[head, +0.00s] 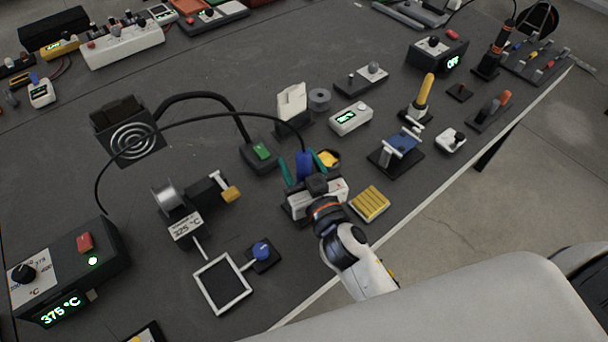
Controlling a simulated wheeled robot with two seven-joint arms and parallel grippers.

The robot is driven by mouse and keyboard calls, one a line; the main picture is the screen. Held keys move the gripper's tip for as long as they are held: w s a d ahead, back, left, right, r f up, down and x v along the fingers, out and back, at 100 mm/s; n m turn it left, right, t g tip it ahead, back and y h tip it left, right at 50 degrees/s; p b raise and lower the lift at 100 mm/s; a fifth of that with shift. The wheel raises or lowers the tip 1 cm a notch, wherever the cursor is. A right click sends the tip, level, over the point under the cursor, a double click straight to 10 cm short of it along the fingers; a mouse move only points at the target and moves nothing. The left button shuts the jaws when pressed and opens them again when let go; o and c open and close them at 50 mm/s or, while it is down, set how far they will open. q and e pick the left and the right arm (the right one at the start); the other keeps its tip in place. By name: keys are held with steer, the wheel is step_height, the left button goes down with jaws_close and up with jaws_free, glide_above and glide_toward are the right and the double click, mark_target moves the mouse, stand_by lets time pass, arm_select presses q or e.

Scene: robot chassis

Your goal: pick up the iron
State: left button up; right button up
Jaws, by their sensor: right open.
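The soldering iron shows as a blue handle (304,166) with a black cable rising from its top and arching left to the soldering station (70,272), whose display reads 375 °C. My right gripper (303,168) comes in from the lower right. Its two teal fingers are apart, one on each side of the blue handle. I cannot tell whether they touch it. The iron's lower part and whatever holds it are hidden behind my gripper body. My left gripper is out of view.
A yellow sponge (370,204) lies just right of my right gripper. A yellow round piece (328,158) sits close behind it. A solder spool (167,193), a square frame (222,284) and a black box with a green switch (260,153) stand left. The table's front edge is close.

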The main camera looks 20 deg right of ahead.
steer(key=c, duration=1)
steer(key=shift+r, duration=0.1)
step_height(320, 180, up, 10)
steer(key=p, duration=0.2)
steer(key=shift+w, duration=0.1)
